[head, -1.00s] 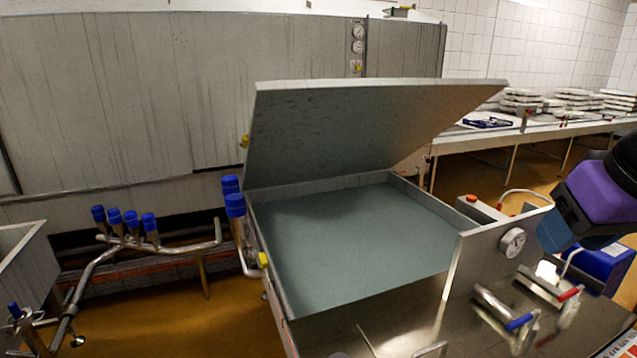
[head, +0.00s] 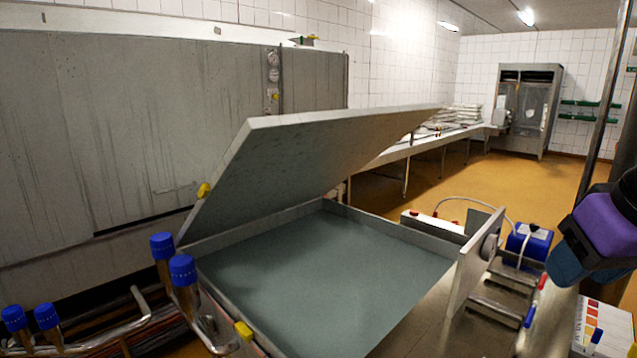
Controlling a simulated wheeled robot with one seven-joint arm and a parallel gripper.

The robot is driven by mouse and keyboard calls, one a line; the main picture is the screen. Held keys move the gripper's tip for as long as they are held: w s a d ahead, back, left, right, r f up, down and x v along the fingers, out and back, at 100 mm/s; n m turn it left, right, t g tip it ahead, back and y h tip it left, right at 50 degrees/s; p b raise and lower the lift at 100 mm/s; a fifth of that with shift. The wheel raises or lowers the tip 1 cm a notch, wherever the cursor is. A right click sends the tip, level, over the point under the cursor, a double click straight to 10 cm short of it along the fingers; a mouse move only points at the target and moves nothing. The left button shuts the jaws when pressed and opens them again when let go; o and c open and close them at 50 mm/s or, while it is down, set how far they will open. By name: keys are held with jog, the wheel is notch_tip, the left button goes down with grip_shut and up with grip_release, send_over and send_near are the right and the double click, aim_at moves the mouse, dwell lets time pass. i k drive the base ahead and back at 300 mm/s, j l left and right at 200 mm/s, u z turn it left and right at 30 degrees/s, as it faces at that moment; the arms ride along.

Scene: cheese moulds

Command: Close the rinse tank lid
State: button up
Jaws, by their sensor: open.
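The rinse tank lid (head: 310,155) is a broad grey metal panel. It stands raised at a slant over the tank, joined along the tank's far left side. The rinse tank (head: 459,255) below is a square metal basin, its top open, with grey-green water in it. A purple and dark blue part of my arm shows at the right edge, apart from the lid and to the right of the tank. My gripper's fingers are not in the picture.
Blue-capped pipes (head: 182,270) stand close at the tank's left. A gauge panel (head: 474,265), steel handles and a blue box (head: 528,244) are at its right. A large grey cabinet (head: 130,130) stands behind. Free orange floor (head: 450,185) lies at back right, beside a long table (head: 420,146).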

aim_at(273, 165)
jog(key=i+j+z, duration=0.2)
jog(key=j+z, duration=0.3)
jog(key=j, duration=0.3)
jog(key=j+z, duration=0.45)
jog(key=j, duration=0.4)
jog(key=j+z, duration=0.5)
jog(key=j, duration=3.15)
jog(key=k+j+z, duration=0.1)
jog(key=j, duration=0.85)
